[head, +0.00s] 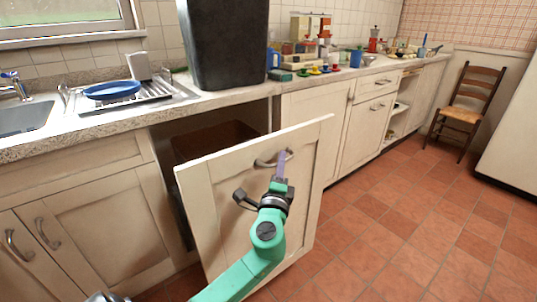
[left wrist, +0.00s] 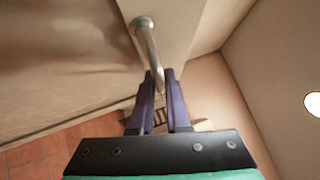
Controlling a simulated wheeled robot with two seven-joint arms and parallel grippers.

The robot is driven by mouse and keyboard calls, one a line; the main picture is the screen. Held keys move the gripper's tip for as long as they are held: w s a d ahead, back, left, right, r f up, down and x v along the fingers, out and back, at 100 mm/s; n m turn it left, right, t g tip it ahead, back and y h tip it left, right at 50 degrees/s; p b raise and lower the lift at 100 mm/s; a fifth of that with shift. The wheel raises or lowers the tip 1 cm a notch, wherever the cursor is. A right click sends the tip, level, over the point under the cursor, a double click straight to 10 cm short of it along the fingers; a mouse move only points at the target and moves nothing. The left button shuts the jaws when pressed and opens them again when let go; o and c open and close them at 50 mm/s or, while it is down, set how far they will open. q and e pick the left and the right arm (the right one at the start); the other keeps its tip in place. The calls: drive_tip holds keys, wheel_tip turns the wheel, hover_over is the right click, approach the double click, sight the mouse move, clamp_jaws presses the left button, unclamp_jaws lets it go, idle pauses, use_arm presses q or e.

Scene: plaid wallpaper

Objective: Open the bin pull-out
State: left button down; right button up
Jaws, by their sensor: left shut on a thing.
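The bin pull-out has a cream panel front (head: 220,205) that stands out from the cabinet row, with a dark opening behind it. A brown container (head: 215,138) shows partly inside the opening. A curved metal handle (head: 266,163) sits near the top of the front; in the left wrist view the handle (left wrist: 147,42) runs down between the fingertips. My left gripper (head: 284,158), on a green arm, has its purple fingers shut on the handle; the fingers also show in the left wrist view (left wrist: 160,78).
A tall black bin (head: 225,45) stands on the counter above the opening. A dish rack (head: 135,95) with a blue plate is left of it. Closed cabinets (head: 105,215) flank the pull-out. Tiled floor (head: 400,235) is clear on the right; a wooden chair (head: 470,105) stands farther back.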

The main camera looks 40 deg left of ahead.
use_arm(q)
drive_tip(key=s+d, duration=0.2)
drive_tip(key=d, duration=0.6)
drive_tip(key=shift+s+d, duration=0.3)
use_arm(e)
drive_tip(key=shift+w+a+r, duration=0.2)
drive_tip(key=shift+r, duration=0.25)
use_arm(q)
drive_tip(key=c, duration=0.9)
unclamp_jaws()
drive_tip(key=b+v, duration=0.2)
drive_tip(key=v, duration=1.2)
drive_tip(key=shift+s, duration=0.3)
use_arm(e)
drive_tip(key=r, duration=0.4)
drive_tip(key=shift+w+a+r, duration=0.25)
drive_tip(key=shift+w+a, duration=0.1)
drive_tip(key=shift+w, duration=0.05)
